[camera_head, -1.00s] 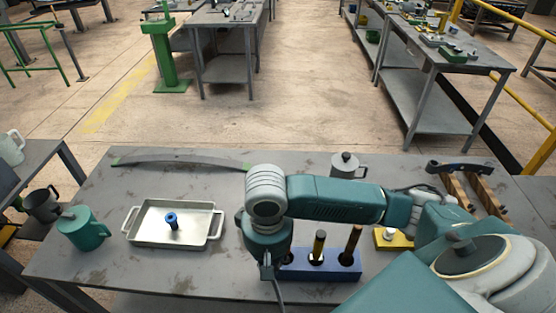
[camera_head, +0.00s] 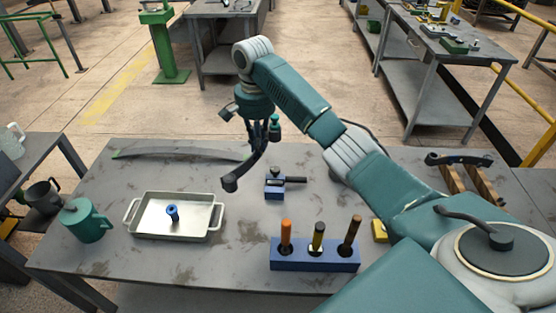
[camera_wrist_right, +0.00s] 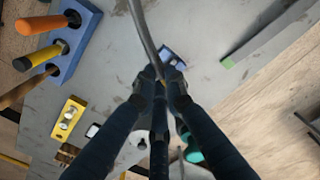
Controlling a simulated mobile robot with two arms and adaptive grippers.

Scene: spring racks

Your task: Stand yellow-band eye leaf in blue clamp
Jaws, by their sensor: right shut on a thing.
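My right gripper (camera_head: 258,126) is raised above the back of the table, shut on a dark curved leaf (camera_head: 247,172). The leaf hangs tilted, its eye end low at the left. In the right wrist view the leaf (camera_wrist_right: 143,28) runs up from between the fingertips (camera_wrist_right: 162,80); I cannot make out a yellow band. The blue clamp (camera_head: 273,188), with a dark bar on it, stands on the table right of the leaf's lower end and apart from it. The clamp shows partly beyond the fingers in the wrist view (camera_wrist_right: 173,57). My left gripper is not in view.
A blue block (camera_head: 315,262) with orange, yellow and brown handles stands in front. A metal tray (camera_head: 148,231) with a blue piece and a green mug (camera_head: 85,222) are left. A long leaf (camera_head: 180,154) lies at the back; another (camera_head: 460,160) rests on wooden blocks.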

